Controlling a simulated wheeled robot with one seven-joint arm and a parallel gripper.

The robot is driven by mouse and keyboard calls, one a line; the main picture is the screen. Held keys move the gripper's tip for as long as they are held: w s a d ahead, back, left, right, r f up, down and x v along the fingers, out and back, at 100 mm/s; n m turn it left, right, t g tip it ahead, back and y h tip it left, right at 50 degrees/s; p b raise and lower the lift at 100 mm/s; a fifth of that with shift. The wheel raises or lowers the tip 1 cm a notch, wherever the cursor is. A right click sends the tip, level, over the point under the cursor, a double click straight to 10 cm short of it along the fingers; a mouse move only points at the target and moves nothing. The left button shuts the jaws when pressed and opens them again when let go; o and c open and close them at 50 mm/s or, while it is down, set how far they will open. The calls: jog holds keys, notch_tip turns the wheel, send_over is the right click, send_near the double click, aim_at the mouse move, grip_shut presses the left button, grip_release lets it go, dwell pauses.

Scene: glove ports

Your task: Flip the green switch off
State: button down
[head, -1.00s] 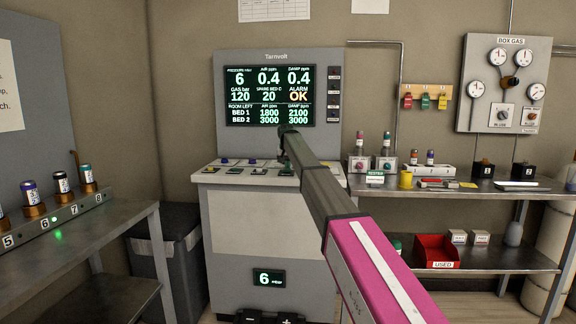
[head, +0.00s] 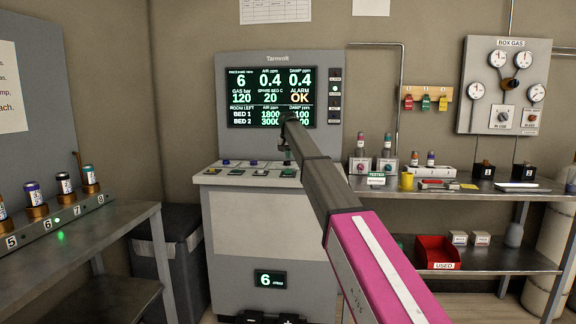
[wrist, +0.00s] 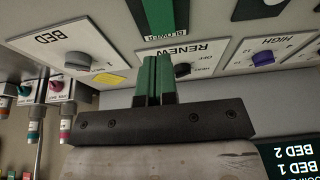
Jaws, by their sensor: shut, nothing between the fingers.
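The green plate marked BLOWER (wrist: 182,14) is at the top of the wrist view, on the control panel, cut off by the frame edge. A dark strip runs along it; I cannot make out the switch lever or its position. My gripper (wrist: 155,62) is shut and empty, its green fingers pointing at the panel just beside this plate. I cannot tell whether they touch it. In the head view my gripper (head: 288,160) hangs over the right part of the grey console's sloping panel (head: 215,179), and my arm hides part of that panel.
Beside the plate are a RENEW knob (wrist: 182,70), a purple HIGH knob (wrist: 262,58) and a BED knob (wrist: 77,59). The console display (head: 270,97) rises behind my arm. A shelf (head: 460,193) with small items stands at right, a bench (head: 100,235) at left.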

jog(key=v, duration=0.7)
jog(key=shift+r, duration=0.25)
